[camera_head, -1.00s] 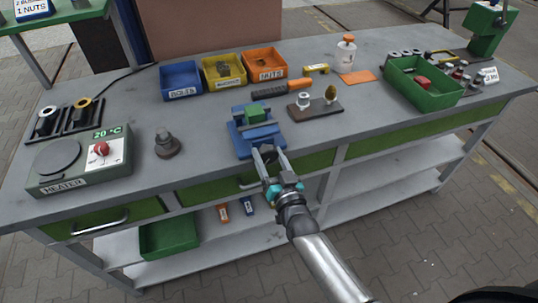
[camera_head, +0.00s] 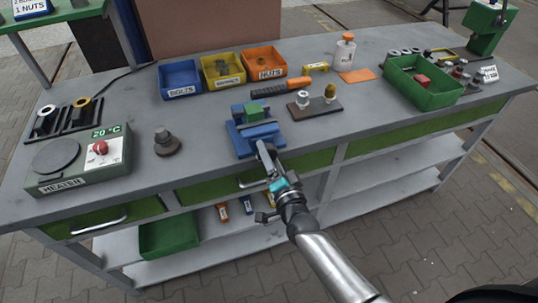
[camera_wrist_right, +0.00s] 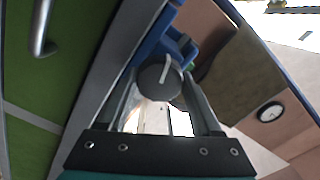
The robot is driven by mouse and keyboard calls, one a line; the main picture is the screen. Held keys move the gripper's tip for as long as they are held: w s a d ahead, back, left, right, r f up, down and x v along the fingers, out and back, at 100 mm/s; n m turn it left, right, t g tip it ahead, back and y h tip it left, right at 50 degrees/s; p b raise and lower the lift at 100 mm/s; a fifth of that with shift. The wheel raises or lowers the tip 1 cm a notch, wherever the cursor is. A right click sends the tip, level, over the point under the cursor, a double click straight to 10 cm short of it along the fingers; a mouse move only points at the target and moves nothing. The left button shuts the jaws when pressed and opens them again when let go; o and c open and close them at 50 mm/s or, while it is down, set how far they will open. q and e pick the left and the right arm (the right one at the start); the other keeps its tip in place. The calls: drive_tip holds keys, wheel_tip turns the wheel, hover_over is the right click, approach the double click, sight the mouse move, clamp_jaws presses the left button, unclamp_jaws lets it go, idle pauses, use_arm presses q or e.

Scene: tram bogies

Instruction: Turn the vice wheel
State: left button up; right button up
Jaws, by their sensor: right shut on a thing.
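The blue vice (camera_head: 240,141) stands at the front edge of the workbench, with a green block (camera_head: 254,113) between its jaws. My right gripper (camera_head: 264,152) reaches up from the front to the vice's near side. Its fingers are shut on the vice wheel, which they mostly hide in the head view. In the right wrist view the vice wheel (camera_wrist_right: 160,80) is a round grey disc with a white line, held between the two fingers of the gripper (camera_wrist_right: 161,88). The white line stands near upright, leaning slightly right. My left gripper is not in view.
A heater (camera_head: 78,160) and a dark stepped part (camera_head: 166,143) stand left of the vice. Blue (camera_head: 180,81), yellow (camera_head: 222,71) and orange (camera_head: 265,67) bins stand behind it. A brown board (camera_head: 315,108) and a green tray (camera_head: 425,90) are to the right.

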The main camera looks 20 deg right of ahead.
drive_tip(key=shift+m, duration=0.3)
drive_tip(key=o, duration=1.4)
drive_tip(key=shift+s, duration=0.1)
drive_tip(key=s, duration=1.5)
drive_tip(key=shift+d+p, duration=0.3)
drive_tip(key=shift+p, duration=0.1)
